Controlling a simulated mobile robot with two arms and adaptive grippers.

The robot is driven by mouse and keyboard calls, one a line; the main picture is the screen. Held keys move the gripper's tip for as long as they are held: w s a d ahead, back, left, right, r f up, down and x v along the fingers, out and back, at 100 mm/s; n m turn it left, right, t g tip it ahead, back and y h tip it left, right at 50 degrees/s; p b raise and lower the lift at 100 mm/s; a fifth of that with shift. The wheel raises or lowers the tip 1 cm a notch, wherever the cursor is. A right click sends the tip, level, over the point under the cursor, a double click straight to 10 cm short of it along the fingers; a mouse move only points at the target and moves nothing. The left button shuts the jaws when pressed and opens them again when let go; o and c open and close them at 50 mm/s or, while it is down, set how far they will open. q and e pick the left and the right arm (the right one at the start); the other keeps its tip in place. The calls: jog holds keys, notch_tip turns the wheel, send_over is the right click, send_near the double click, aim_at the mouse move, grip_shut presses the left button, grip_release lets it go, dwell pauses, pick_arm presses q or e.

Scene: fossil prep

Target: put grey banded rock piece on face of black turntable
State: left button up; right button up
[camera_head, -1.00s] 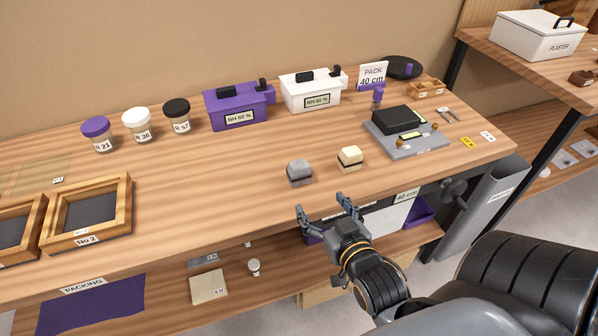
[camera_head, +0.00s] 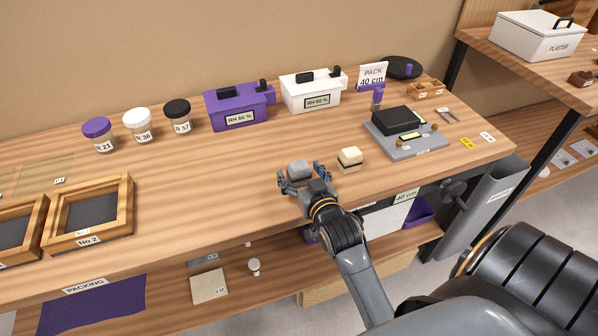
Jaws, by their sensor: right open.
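The grey banded rock piece (camera_head: 299,169) sits on the bench near its front edge, its lower part hidden by my right gripper. My right gripper (camera_head: 299,179) is open, with its fingers at the near side of the rock, one toward each side. I cannot tell whether they touch it. The black turntable (camera_head: 405,66) lies flat at the back right of the bench, partly hidden by the PACK 40 cm sign. My left gripper is not in view.
A cream banded rock piece (camera_head: 350,158) sits just right of the grey one. A grey scale-like device (camera_head: 405,143) with a black block, a purple-topped post (camera_head: 377,97) and the PACK sign (camera_head: 372,76) stand toward the turntable. White (camera_head: 311,93) and purple (camera_head: 238,107) boxes stand behind.

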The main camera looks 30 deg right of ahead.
jog(key=shift+w+d+f, duration=0.15)
jog(key=shift+w, duration=0.35)
jog(key=c, duration=1.5)
